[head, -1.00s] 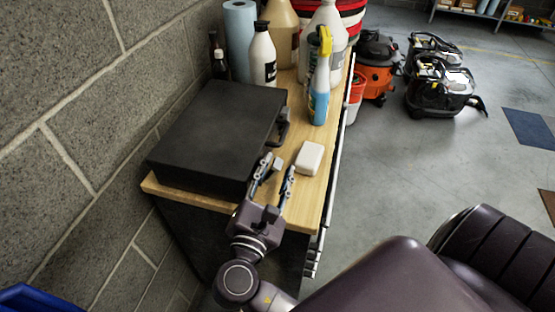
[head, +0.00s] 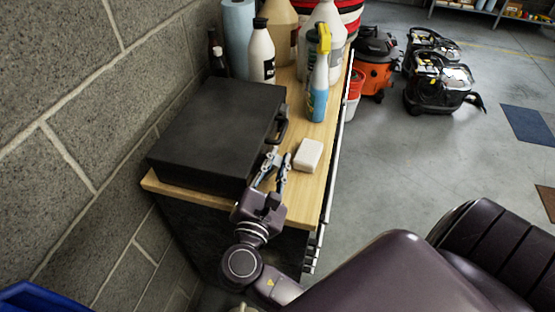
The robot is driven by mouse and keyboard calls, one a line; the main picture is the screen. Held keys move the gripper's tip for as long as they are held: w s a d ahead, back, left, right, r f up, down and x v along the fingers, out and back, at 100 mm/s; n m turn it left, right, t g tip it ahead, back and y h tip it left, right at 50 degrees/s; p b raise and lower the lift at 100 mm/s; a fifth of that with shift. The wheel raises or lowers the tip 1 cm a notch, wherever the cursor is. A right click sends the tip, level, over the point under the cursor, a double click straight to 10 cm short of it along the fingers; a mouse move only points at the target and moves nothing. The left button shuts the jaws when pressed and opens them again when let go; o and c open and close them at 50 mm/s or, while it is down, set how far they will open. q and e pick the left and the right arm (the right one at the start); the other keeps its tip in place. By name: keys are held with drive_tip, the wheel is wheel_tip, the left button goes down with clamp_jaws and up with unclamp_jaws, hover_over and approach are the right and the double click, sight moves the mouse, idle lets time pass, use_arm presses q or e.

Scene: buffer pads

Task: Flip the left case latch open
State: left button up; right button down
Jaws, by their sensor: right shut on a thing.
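A black case (head: 215,130) lies closed on the wooden bench top, with its handle (head: 282,125) on the side facing right. My right gripper (head: 275,163) is at the near end of that side, its two fingers drawn close together against the case edge. It is shut on the left case latch, which is largely hidden by the fingers. The lid looks flat and closed. My left gripper is not in view.
A white block (head: 308,155) lies on the bench (head: 300,207) just right of my fingers. A blue spray bottle (head: 318,95), a white bottle (head: 261,52) and larger jugs stand behind. A block wall (head: 70,140) runs along the left.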

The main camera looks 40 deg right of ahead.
drive_tip(key=shift+f, duration=0.1)
drive_tip(key=shift+s+d+f+m+b, duration=0.35)
drive_tip(key=shift+m+b, duration=0.15)
drive_tip(key=shift+m, duration=0.4)
drive_tip(key=shift+s+d+f+m+b, duration=0.25)
drive_tip(key=shift+m+b, duration=0.25)
drive_tip(key=shift+m, duration=0.4)
drive_tip(key=shift+s+d+f+m+b, duration=0.15)
drive_tip(key=shift+s+f+m+b, duration=0.15)
drive_tip(key=shift+m+b, duration=0.4)
drive_tip(key=shift+s+d+f+m+b, duration=0.15)
drive_tip(key=shift+f+m+b, duration=0.3)
drive_tip(key=shift+m, duration=0.45)
drive_tip(key=shift+r, duration=0.1)
drive_tip(key=c, duration=1.8)
unclamp_jaws()
drive_tip(key=shift+c, duration=0.2)
